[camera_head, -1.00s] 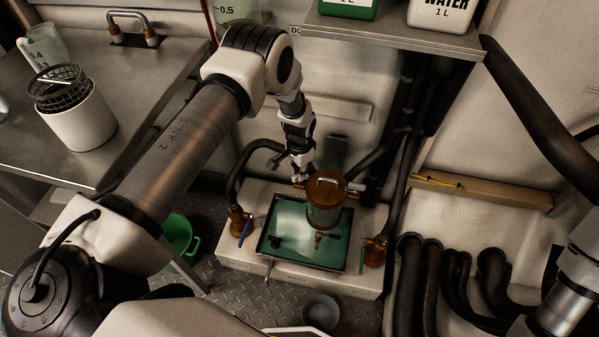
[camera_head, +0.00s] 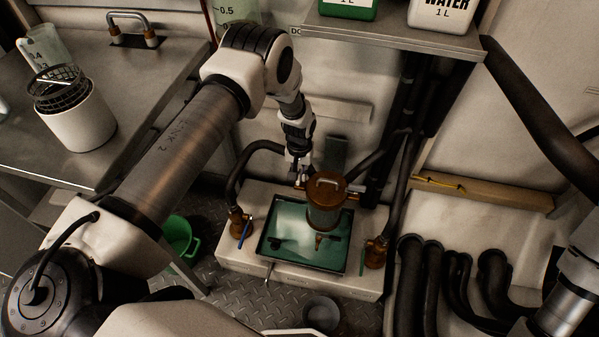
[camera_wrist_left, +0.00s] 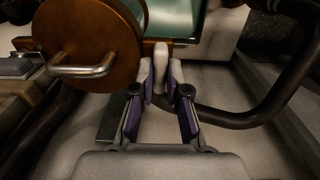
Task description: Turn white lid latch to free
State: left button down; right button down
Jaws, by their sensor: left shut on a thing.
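A brown round lid (camera_head: 328,186) with a metal handle sits on a cylindrical housing (camera_head: 323,217) above the green tray (camera_head: 297,262). In the left wrist view the lid (camera_wrist_left: 88,35) and its bar handle (camera_wrist_left: 84,70) fill the upper left. The white lid latch (camera_wrist_left: 160,60) stands beside the lid's rim, between my left fingertips. My left gripper (camera_wrist_left: 160,85) is shut on this latch; in the head view the gripper (camera_head: 301,177) is at the lid's back left. The latch is too small to make out in the head view. My right gripper is out of view.
Black pipes (camera_head: 390,170) rise beside and behind the housing. Valves with blue (camera_head: 244,231) and green (camera_head: 363,262) handles flank the tray. A steel counter (camera_head: 130,75) is at the left. A green bucket (camera_head: 180,236) and a grey bowl (camera_head: 321,313) stand on the floor.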

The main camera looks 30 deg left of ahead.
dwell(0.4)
pick_arm(q)
jog(key=c, duration=1.2)
grip_release()
jog(key=shift+o, duration=0.2)
notch_tip(320, 180, up, 12)
